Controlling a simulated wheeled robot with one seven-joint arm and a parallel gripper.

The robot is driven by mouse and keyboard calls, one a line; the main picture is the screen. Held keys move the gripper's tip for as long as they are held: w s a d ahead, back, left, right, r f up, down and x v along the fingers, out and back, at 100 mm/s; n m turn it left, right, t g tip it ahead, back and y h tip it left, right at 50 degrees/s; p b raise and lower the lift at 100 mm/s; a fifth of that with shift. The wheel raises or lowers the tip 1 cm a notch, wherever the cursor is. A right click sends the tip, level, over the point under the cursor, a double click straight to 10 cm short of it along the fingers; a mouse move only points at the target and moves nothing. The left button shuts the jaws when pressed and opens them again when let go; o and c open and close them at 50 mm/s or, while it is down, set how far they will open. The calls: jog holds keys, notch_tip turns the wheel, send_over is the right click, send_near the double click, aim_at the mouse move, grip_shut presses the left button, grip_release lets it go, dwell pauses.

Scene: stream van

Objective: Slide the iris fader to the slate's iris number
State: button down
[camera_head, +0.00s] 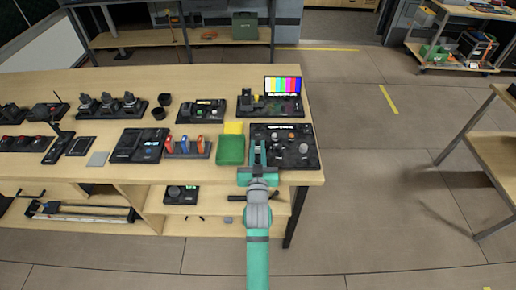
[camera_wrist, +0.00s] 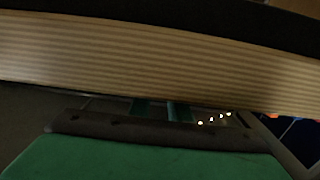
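A black control panel (camera_head: 301,133) with several knobs and a small lit display (camera_head: 280,127) sits at the right front of the wooden table. I cannot single out its iris fader, and the display text is too small to read. I cannot identify the slate or read any iris number. My gripper (camera_head: 257,150) is over the panel's left front part; contact cannot be told.
A green tray (camera_head: 230,150) stands just left of my gripper, with a yellow item (camera_head: 233,127) behind it. A colour-bar screen (camera_head: 283,86) is behind the panel. Orange and blue handled items (camera_head: 186,146) stand further left.

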jog(key=shift+w, duration=1.05)
jog(key=shift+s+d, duration=0.1)
jog(key=shift+d, duration=0.1)
jog(key=c, duration=1.6)
grip_release()
jog(key=shift+a, duration=0.15)
jog(key=shift+c, duration=0.2)
jog(key=shift+a, duration=0.1)
jog(key=shift+s, duration=0.1)
jog(key=s, duration=1)
jog(key=shift+s, duration=0.3)
jog(key=shift+a, duration=0.15)
jog(key=shift+s, duration=0.1)
